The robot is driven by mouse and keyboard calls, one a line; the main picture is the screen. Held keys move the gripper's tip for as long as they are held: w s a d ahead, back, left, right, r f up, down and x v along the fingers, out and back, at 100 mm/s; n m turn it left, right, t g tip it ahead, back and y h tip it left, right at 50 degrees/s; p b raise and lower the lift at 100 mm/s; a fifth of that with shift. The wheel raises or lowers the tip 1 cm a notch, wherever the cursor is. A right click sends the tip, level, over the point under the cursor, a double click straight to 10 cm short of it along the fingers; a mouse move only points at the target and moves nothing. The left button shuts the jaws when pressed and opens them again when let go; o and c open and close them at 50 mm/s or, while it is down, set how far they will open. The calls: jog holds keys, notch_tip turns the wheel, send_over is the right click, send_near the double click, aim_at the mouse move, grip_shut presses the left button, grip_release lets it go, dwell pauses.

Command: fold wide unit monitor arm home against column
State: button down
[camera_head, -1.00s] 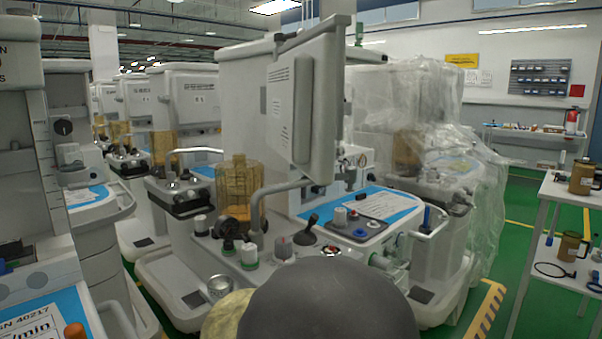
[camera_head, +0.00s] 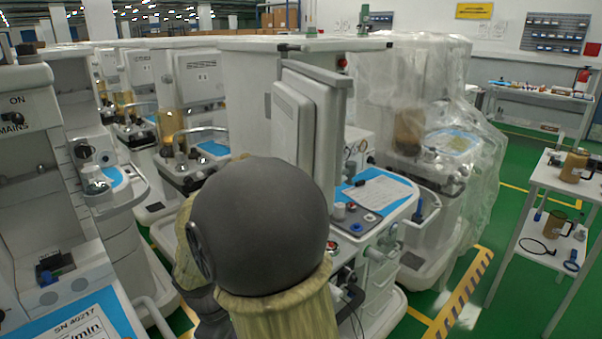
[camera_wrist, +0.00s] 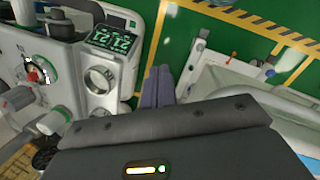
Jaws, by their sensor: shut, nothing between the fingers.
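The wide unit (camera_head: 385,210) stands in the middle of the head view, with a blue-topped work surface and knobs. Its grey monitor (camera_head: 300,115) is upright, back and edge towards me, in front of the tall cabinet body. My gripper is hidden there too. In the wrist view my gripper (camera_wrist: 159,84) shows as two grey-purple fingers, shut with nothing between them, over green floor. A white panel (camera_wrist: 110,75) with a green display and a round dial is just left of the fingers.
A neighbouring unit (camera_head: 445,130) under clear plastic stands to the right, and other units crowd the left. A white side table (camera_head: 575,190) with jugs is at far right. Green floor (camera_head: 500,240) between them is open. A white rail (camera_wrist: 200,60) lies right of my fingers.

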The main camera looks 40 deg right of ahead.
jog(key=w+d+r+n+g+h+p, duration=0.1)
jog(key=w+d+r+n+h+p, duration=0.1)
jog(key=r+p, duration=0.6)
jog(key=w+d+r+n+g+h+p, duration=0.1)
jog(key=d+r+n+h+p, duration=0.1)
jog(key=r+p, duration=0.6)
jog(key=w+d+r+n+g+h+p, duration=0.1)
jog(key=w+d+r+n+p, duration=0.1)
jog(key=r+p, duration=0.6)
notch_tip(320, 180, up, 7)
jog(key=shift+w+d+f+n+h, duration=0.2)
jog(key=shift+w+d+n+h, duration=0.25)
jog(key=shift+d, duration=0.6)
jog(key=shift+s, duration=0.15)
jog(key=r+p+x, duration=0.1)
jog(key=x, duration=0.5)
jog(key=d+p+x, duration=0.1)
jog(key=p+x, duration=0.1)
jog(key=x, duration=0.5)
jog(key=shift+s+d+r, duration=0.3)
jog(key=shift+s+r, duration=0.1)
